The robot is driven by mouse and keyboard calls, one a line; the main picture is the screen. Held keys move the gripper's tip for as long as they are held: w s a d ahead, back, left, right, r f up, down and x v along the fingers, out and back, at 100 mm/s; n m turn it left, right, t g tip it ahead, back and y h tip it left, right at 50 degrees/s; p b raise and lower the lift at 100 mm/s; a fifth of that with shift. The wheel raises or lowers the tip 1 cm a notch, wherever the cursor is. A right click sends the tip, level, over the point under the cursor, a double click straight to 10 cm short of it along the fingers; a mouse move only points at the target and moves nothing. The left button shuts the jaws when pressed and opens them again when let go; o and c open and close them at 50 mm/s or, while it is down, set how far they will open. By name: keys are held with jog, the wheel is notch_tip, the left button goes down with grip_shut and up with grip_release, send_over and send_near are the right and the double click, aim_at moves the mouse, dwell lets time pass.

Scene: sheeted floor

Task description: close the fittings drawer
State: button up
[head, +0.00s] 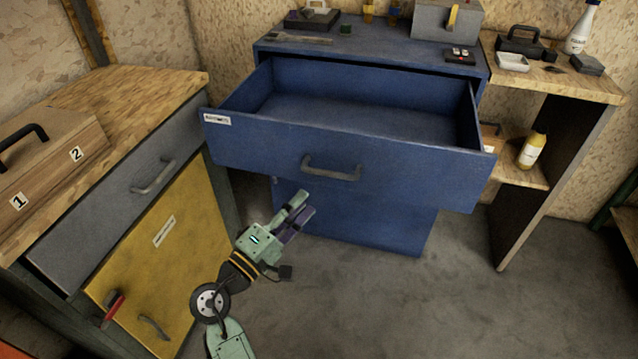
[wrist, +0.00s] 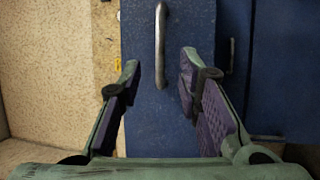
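The blue drawer (head: 340,150) is pulled far out of the blue cabinet and looks empty inside. A small label on its left front is too small to read surely. Its grey bar handle (head: 331,170) is at the middle of the front. My gripper (head: 306,203) is below and left of the handle in the head view. In the wrist view my gripper (wrist: 160,65) is open and empty. The handle (wrist: 160,45) shows ahead, in line with the gap between the fingers. No contact with it is visible.
A workbench (head: 150,95) with a grey drawer and yellow door stands left, close to the open drawer's left corner. A toolbox (head: 448,20) and small items sit on the cabinet top. A shelf with a yellow bottle (head: 532,148) stands right. The floor (head: 400,300) in front is clear.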

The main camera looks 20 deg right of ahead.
aim_at(329, 173)
jog(key=p+x, duration=0.3)
jog(key=x, duration=0.6)
jog(key=shift+w+d+r, duration=0.2)
jog(key=shift+w, duration=0.05)
jog(key=shift+w+d, duration=0.3)
jog(key=shift+d, duration=0.15)
jog(key=shift+c, duration=0.5)
grip_shut()
